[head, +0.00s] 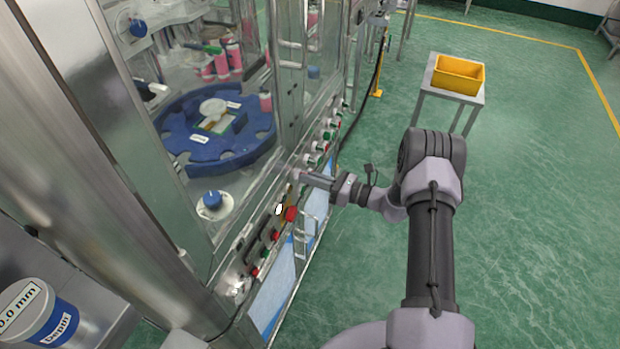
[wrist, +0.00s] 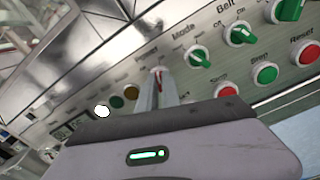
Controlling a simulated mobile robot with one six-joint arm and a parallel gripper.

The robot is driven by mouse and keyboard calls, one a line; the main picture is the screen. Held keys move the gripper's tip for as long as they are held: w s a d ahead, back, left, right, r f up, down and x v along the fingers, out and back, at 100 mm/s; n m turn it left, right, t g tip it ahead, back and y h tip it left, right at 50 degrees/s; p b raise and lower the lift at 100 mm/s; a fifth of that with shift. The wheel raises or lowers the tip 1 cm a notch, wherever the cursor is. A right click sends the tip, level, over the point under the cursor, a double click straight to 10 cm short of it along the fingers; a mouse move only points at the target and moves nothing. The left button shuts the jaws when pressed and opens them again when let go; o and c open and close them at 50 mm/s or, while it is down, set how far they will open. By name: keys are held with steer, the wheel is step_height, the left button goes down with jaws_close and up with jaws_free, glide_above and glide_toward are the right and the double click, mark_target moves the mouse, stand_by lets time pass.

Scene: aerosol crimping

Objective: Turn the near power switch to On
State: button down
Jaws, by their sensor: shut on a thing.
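The near power switch (wrist: 158,71) is on the machine's control panel, under a partly covered label that seems to read "Power". In the wrist view only a small reddish and pale part of it shows between my fingers. My gripper (wrist: 157,84) is shut on it, with the fingertips at the panel face. In the head view my gripper (head: 303,178) reaches the panel from the right and hides the switch. Which way the switch points cannot be told.
A green Mode knob (wrist: 199,58) and a green Belt knob (wrist: 238,34) sit right of the switch. Green (wrist: 265,73) and red (wrist: 228,90) push buttons lie below them. A lit white lamp (wrist: 102,111) is to the left. A big red button (head: 290,214) is nearby.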

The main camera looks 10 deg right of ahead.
steer(key=shift+m, duration=1.1)
steer(key=c, duration=1.5)
jaws_free()
steer(key=shift+c, duration=0.2)
steer(key=p+v, duration=0.2)
steer(key=v, duration=1.5)
steer(key=shift+s+d+p, duration=0.15)
steer(key=shift+d+p, duration=0.05)
steer(key=shift+p, duration=0.15)
steer(key=shift+r, duration=0.1)
